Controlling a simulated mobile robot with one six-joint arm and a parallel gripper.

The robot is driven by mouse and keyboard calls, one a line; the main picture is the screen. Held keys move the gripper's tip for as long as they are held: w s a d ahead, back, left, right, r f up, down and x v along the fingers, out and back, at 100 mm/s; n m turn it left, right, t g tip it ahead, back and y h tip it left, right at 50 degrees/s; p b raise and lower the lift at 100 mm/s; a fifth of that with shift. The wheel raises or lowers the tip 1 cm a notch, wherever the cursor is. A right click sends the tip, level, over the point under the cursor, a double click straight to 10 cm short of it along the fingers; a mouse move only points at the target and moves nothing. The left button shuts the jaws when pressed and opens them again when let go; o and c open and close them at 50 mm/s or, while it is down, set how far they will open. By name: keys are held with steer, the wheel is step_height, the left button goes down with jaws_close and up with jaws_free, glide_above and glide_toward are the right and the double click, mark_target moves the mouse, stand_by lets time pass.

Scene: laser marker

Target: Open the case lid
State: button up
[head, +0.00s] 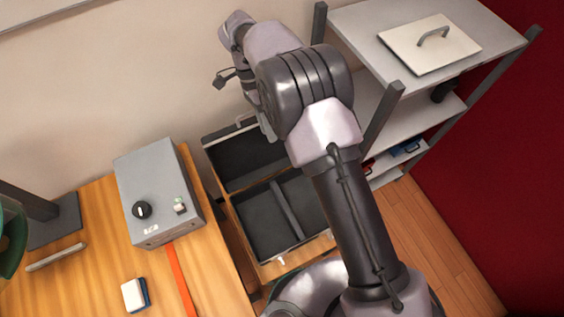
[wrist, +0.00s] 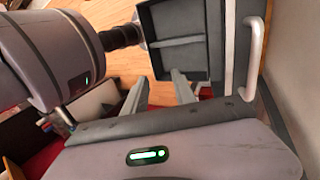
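The dark grey case (head: 283,212) stands open on a wooden surface, its divided inside visible and apparently empty. Its lid (head: 243,158) is raised and tilted back on the wall side; my arm covers the right part of case and lid. In the wrist view the case's divided inside (wrist: 182,62) lies beyond the fingers, and the lid (wrist: 238,45) is seen nearly edge-on with a pale handle (wrist: 256,52). My gripper (wrist: 160,80) is open, its two fingers apart with nothing between them, left of the handle and not touching it.
A grey box (head: 160,190) with a black knob stands on the wooden table (head: 88,285) at left, beside an orange strip (head: 181,283) and a white-and-blue block (head: 135,294). A grey shelf unit (head: 372,30) with a handled white panel (head: 428,44) on top stands right.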

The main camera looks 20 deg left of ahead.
steer(key=s+d+r+b, duration=0.1)
steer(key=s+d, duration=0.7)
steer(key=shift+s+d, duration=0.3)
steer(key=shift+s, duration=0.05)
steer(key=shift+r, duration=0.1)
